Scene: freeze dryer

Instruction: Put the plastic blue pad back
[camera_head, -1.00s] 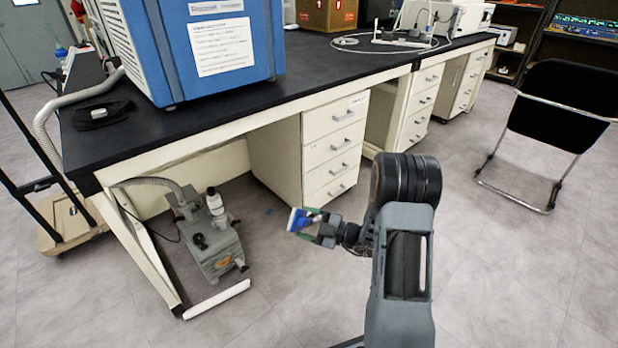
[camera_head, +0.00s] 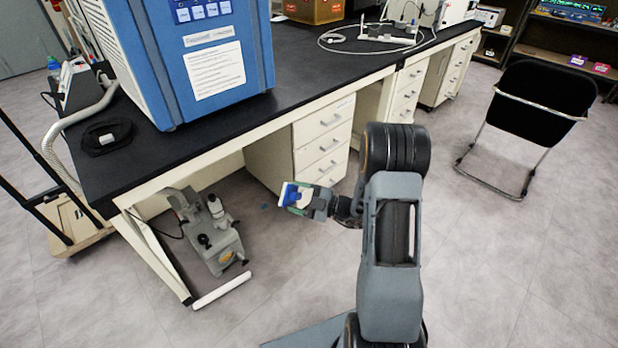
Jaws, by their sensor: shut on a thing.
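My gripper (camera_head: 303,199) is at the middle of the view, in front of the white drawer unit and below the bench top's level in the picture. It is shut on a small blue and white piece, the blue pad (camera_head: 290,195), which sticks out to the left of the fingertips. The pad's far side is hidden. The blue freeze dryer (camera_head: 222,75) stands on the black bench top at the upper left, with a white paper label on its side.
The black bench (camera_head: 300,88) runs from lower left to upper right. A grey pump (camera_head: 215,240) is on the floor under it, with a white bar (camera_head: 222,291) nearby. A black chair (camera_head: 540,105) stands at the right. The floor between is clear.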

